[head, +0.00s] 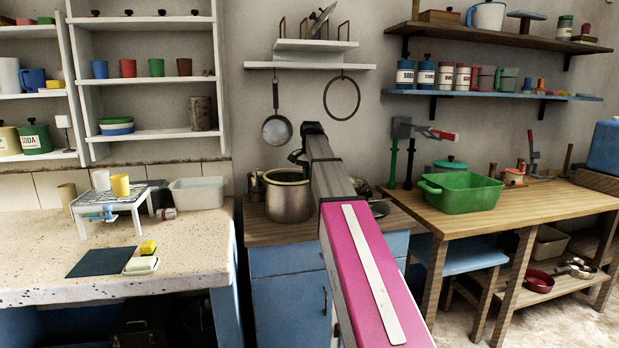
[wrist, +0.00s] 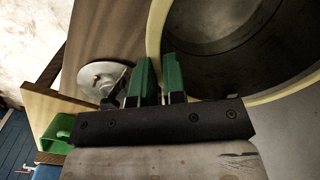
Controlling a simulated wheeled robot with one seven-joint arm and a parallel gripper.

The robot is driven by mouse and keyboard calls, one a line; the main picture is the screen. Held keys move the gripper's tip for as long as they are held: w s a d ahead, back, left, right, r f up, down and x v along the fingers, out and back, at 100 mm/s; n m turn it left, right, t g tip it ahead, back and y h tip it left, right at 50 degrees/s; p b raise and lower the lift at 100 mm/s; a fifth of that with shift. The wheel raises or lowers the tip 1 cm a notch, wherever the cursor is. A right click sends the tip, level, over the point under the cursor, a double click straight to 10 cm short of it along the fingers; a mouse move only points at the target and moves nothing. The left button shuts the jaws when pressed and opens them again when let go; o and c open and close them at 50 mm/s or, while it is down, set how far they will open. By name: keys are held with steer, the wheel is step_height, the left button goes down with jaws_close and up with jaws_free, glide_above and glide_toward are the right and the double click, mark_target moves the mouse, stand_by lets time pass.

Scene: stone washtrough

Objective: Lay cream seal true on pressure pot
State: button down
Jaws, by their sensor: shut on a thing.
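The pressure pot (head: 289,203) is a squat grey metal pot on the wooden top of the blue cabinet, left of my arm. Its open mouth and dark inside (wrist: 230,45) fill the upper right of the wrist view. The cream seal (wrist: 154,32) is a thin pale ring, seen in part as an arc along the pot's mouth. My gripper (wrist: 160,80), with green fingertips, is shut on the seal's near left edge. I cannot tell whether the seal touches the rim all round.
A metal lid-like disc with a dark knob (wrist: 103,78) lies beside the pot. A green tub (head: 462,192) stands on the right bench. A pan (head: 277,129) and a dark ring (head: 327,98) hang on the wall behind. A white rack (head: 110,202) stands on the left counter.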

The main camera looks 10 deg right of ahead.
steer(key=shift+f, duration=0.25)
stand_by(0.4)
steer(key=c, duration=0.6)
jaws_free()
steer(key=shift+c, duration=0.2)
steer(key=shift+r, duration=0.1)
steer(key=shift+r, duration=3.45)
